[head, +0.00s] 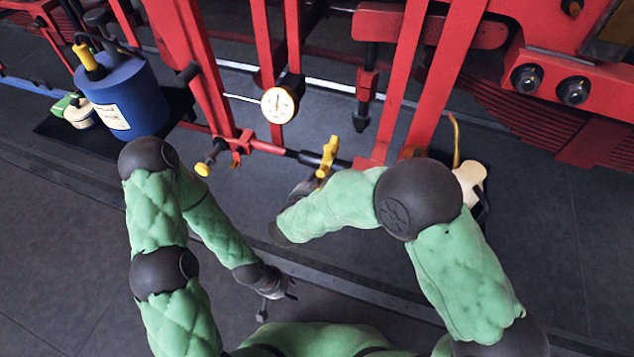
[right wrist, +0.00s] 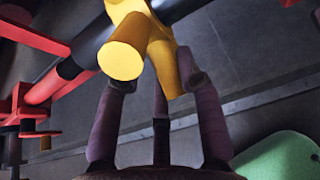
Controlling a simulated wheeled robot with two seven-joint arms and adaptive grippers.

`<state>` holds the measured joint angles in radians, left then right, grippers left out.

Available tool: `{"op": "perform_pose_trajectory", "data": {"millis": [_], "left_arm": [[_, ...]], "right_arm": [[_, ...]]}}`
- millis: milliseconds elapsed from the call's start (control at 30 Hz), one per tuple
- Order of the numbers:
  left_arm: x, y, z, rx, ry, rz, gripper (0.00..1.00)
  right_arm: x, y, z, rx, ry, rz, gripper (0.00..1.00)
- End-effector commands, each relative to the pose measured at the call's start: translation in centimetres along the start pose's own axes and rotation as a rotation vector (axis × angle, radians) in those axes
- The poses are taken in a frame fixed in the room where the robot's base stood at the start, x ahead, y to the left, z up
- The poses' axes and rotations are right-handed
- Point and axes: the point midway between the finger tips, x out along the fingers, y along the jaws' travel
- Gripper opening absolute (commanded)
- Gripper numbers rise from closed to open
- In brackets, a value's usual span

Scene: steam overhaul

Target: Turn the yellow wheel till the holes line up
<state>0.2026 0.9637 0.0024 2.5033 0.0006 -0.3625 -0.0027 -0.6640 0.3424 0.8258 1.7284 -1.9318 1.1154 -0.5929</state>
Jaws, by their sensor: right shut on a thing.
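The yellow wheel (head: 329,153) sits on a dark horizontal shaft low between the red frame bars. In the right wrist view the wheel (right wrist: 135,50) is large, with thick rounded arms. My right gripper (head: 313,180) is at the wheel from below, partly hidden by my own forearm in the head view. In the right wrist view my right gripper (right wrist: 155,75) has its dark fingers around one yellow arm, shut on it. My left gripper (head: 279,292) is empty, low over the floor, with its fingers apart. I cannot make out the holes.
A white round dial (head: 279,104) is above left of the wheel. A yellow-tipped rod (head: 203,168) sticks out from the red frame (head: 205,75). A blue canister (head: 127,98) stands on a black mat at the left.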

Motion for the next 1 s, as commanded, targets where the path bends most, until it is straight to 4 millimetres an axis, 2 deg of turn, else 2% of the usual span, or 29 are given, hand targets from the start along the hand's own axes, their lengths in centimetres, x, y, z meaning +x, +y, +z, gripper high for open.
{"op": "perform_pose_trajectory", "data": {"millis": [33,500,1000], "left_arm": [[0.1,0.0,0.0,0.0,0.0,0.0,0.4],[0.0,0.0,0.0,0.0,0.0,0.0,0.4],[-1.8,0.6,0.1,0.0,0.0,0.0,0.4]], "right_arm": [[0.2,-1.1,-1.4,-0.008,0.024,-0.025,0.0],[0.2,-1.1,-1.4,-0.008,0.026,-0.025,0.0],[-1.4,-1.0,1.3,-0.002,0.017,-0.025,0.0]]}}
